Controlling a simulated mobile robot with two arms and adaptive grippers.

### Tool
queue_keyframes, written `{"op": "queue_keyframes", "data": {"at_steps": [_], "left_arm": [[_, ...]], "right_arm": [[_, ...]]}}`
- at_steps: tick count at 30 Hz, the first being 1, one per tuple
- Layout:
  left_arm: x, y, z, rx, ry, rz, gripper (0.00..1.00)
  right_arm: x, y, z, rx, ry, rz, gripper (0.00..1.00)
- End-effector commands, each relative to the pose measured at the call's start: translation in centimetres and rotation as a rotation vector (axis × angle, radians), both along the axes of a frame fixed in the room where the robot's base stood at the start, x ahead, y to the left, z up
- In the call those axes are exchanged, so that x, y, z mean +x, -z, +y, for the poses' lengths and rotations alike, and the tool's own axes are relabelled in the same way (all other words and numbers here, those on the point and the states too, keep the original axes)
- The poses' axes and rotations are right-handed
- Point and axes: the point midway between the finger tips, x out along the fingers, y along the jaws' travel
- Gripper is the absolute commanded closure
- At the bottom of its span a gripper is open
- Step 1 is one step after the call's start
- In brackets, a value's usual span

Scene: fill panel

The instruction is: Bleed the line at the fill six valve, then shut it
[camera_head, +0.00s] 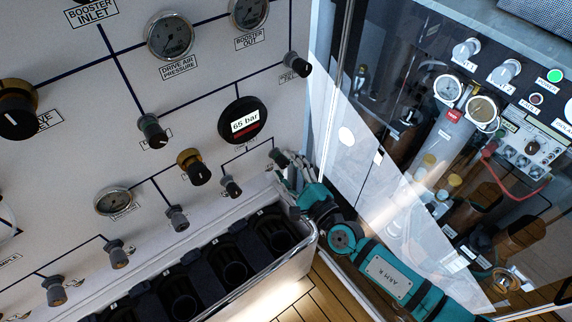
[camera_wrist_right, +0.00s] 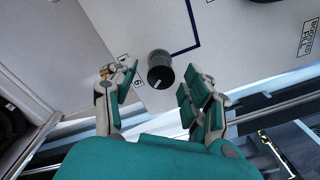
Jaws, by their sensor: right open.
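The fill six valve is a small dark round knob (camera_head: 278,157) on the pale panel, at the end of a dark painted line. In the right wrist view the knob (camera_wrist_right: 160,66) shows beside a label (camera_wrist_right: 137,83) with a 6. My right gripper (camera_head: 292,174) is just below and right of the knob. In the wrist view the gripper (camera_wrist_right: 157,80) is open, with one finger on each side of the knob and gaps between. The knob's turn position cannot be read. A round digital gauge (camera_head: 243,120) reads 65 bar. My left gripper is not in view.
A similar small knob (camera_head: 230,186) sits to the left of the fill six knob. Below the panel stands a pale-rimmed rack (camera_head: 303,247) with dark round slots. A glass-fronted cabinet (camera_head: 366,174) with gauges and switches closes off the right side.

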Motion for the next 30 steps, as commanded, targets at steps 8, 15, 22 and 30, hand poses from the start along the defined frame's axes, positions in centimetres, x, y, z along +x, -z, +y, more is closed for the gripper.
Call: {"op": "queue_keyframes", "data": {"at_steps": [8,15,22,30], "left_arm": [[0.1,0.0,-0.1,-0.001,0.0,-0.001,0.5],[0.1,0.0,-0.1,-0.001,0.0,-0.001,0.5],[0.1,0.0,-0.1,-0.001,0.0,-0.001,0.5],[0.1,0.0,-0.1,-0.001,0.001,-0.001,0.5]], "right_arm": [[-4.8,0.3,-3.3,-0.004,-0.002,0.004,0.49],[-8.2,0.4,-5.5,-0.003,-0.001,0.003,0.49],[-9.2,0.3,-6.2,0.0,0.0,0.002,0.49],[-9.2,0.3,-6.2,0.0,0.0,0.002,0.49]]}}
